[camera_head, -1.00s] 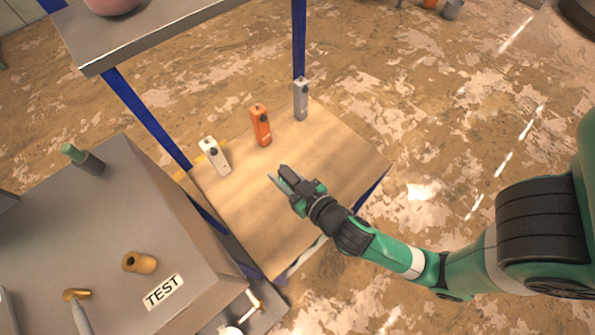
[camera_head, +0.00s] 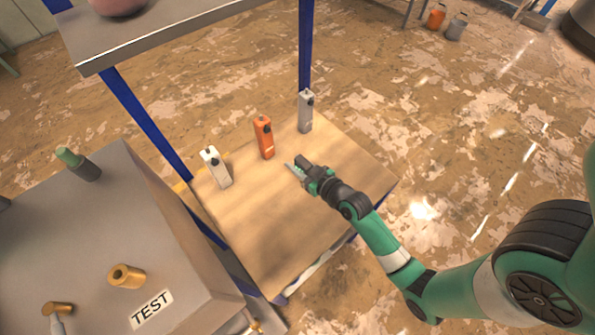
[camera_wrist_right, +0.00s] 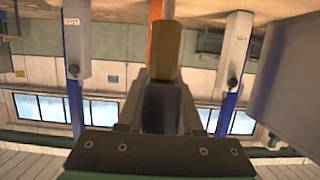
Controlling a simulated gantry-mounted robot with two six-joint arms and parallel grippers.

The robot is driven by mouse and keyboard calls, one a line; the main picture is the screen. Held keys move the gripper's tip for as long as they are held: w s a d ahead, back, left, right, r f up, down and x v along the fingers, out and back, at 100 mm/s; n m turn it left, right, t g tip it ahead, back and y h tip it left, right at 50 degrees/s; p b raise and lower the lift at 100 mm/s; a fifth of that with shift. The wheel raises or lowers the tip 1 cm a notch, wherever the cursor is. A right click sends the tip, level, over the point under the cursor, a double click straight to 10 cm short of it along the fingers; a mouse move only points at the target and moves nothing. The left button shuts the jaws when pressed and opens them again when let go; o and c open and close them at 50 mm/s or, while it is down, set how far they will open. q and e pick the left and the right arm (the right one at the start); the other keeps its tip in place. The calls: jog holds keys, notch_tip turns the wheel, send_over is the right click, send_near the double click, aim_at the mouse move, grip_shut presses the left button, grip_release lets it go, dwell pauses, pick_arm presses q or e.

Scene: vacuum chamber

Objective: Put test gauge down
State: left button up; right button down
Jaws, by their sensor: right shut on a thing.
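In the head view my right gripper (camera_head: 299,170) is over the wooden table top (camera_head: 270,215), just in front of the row of gauges. Its jaws are shut on a brass-coloured piece (camera_wrist_right: 165,52), seen between the fingers in the right wrist view (camera_wrist_right: 163,92). That piece cannot be made out in the head view. A white gauge (camera_head: 215,167), an orange gauge (camera_head: 264,137) and a grey gauge (camera_head: 305,111) stand upright on the table, apart from the gripper. Which is the test gauge I cannot tell. My left gripper is out of view.
The front of the table top is clear. A grey box labelled TEST (camera_head: 152,310) stands at left with brass fittings (camera_head: 126,276) and a green-capped part (camera_head: 76,163). Blue posts (camera_head: 148,122) and a shelf (camera_head: 170,35) rise behind the table.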

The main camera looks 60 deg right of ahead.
jog(key=shift+w+d+f+b, duration=0.15)
jog(key=shift+f+b, duration=0.3)
jog(key=shift+f, duration=0.5)
jog(key=shift+s+d+f+b, duration=0.1)
jog(key=shift+d+f+b, duration=0.25)
jog(key=shift+f, duration=0.6)
jog(key=shift+w+a+f, duration=0.1)
jog(key=c, duration=0.6)
grip_release()
jog(key=shift+f, duration=0.1)
jog(key=shift+o, duration=0.2)
jog(key=v, duration=1.2)
